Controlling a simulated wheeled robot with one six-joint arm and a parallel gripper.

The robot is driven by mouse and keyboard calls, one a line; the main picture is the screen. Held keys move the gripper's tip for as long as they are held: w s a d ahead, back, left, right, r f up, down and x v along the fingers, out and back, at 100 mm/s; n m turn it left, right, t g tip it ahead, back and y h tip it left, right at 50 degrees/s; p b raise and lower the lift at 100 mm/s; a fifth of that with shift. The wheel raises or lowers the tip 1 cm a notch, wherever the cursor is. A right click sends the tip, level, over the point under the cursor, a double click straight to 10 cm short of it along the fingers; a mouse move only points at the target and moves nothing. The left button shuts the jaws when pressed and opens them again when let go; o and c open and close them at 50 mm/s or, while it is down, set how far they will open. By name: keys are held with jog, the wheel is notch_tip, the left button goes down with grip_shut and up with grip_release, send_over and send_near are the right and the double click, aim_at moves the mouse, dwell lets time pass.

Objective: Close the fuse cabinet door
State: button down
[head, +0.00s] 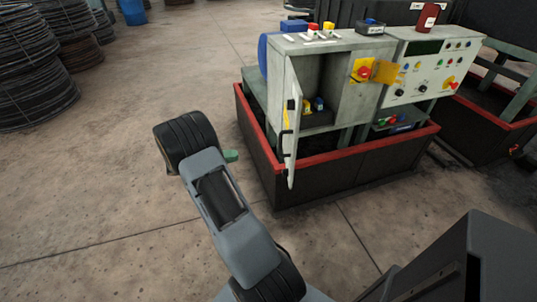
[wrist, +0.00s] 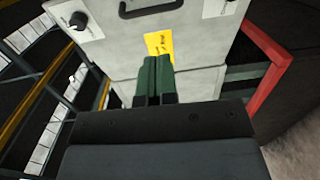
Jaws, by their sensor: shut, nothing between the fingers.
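The grey fuse cabinet (head: 352,105) stands right of centre in the head view. Its door (head: 292,150) hangs open at the cabinet's left side and is seen nearly edge-on, with the dark inside showing. A black handle is on the door's left-facing side. My gripper (head: 231,156) is left of the door, with a visible gap between them in the head view. In the wrist view, my gripper's green fingers (wrist: 155,78) are shut together with nothing between them. They point at a grey panel (wrist: 115,50) with a black handle (wrist: 150,8) and a yellow label (wrist: 159,45).
A black base with a red rim (head: 350,158) surrounds the cabinet's foot. A control panel (head: 425,75) with buttons adjoins the cabinet on the right. Cable coils (head: 35,70) stand at the far left. The floor (head: 120,225) left of the cabinet is clear.

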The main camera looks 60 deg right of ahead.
jog(key=p+x, duration=0.1)
jog(key=x, duration=1.3)
jog(key=shift+d, duration=0.25)
